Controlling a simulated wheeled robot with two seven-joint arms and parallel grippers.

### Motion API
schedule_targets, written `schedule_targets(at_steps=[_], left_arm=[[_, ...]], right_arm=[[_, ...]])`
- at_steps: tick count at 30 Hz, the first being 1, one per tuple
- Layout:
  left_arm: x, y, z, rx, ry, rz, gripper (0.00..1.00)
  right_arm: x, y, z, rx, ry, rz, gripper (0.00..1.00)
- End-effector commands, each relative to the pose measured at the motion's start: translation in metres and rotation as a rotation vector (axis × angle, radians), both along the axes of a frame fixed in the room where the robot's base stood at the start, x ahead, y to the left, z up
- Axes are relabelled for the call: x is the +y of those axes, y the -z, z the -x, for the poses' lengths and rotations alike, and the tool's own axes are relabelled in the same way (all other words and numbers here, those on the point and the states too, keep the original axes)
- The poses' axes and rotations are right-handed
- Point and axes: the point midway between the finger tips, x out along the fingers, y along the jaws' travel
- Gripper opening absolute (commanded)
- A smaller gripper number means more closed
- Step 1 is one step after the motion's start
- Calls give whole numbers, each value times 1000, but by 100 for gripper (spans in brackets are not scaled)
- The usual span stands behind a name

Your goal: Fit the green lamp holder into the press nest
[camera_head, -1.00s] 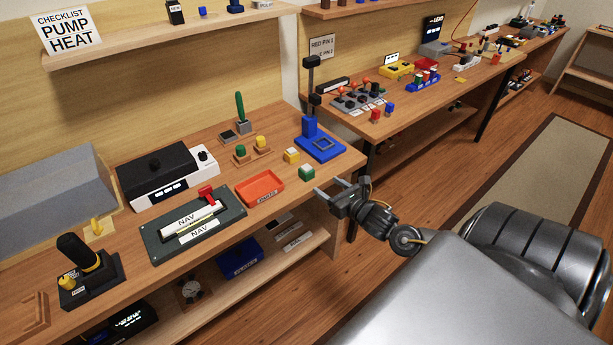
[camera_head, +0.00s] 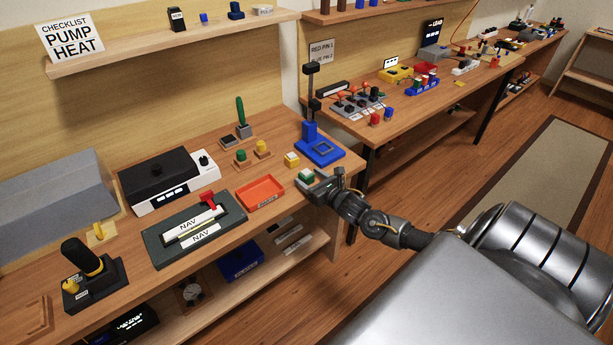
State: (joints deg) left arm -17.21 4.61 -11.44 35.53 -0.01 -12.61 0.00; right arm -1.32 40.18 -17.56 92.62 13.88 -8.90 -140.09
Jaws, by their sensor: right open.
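The green lamp holder (camera_head: 306,174), a small block with a green top and a pale base, sits on the table near its front right edge. The blue press (camera_head: 309,132) stands just behind it, with a square nest (camera_head: 322,147) in its base; the nest looks empty. My right gripper (camera_head: 307,181) is open at the green lamp holder, its fingers reaching in from the front right and partly hiding its lower part. I cannot tell whether they touch it. My left gripper is not in view.
An orange tray (camera_head: 261,194) lies nearer the front left. Green and yellow caps on brown bases (camera_head: 262,147) stand behind. A gap separates this table from the far bench (camera_head: 400,120).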

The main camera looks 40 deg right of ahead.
Motion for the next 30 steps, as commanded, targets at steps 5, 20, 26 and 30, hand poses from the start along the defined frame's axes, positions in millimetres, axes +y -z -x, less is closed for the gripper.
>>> schedule_targets(at_steps=[5,20,26,30], left_arm=[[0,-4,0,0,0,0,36],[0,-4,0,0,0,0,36],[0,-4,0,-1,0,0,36],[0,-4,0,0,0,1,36]], right_arm=[[0,2,-20,-1,1,0,62],[0,3,-23,0,0,1,33],[0,3,-23,-1,0,1,10],[0,3,-23,-1,0,1,10]])
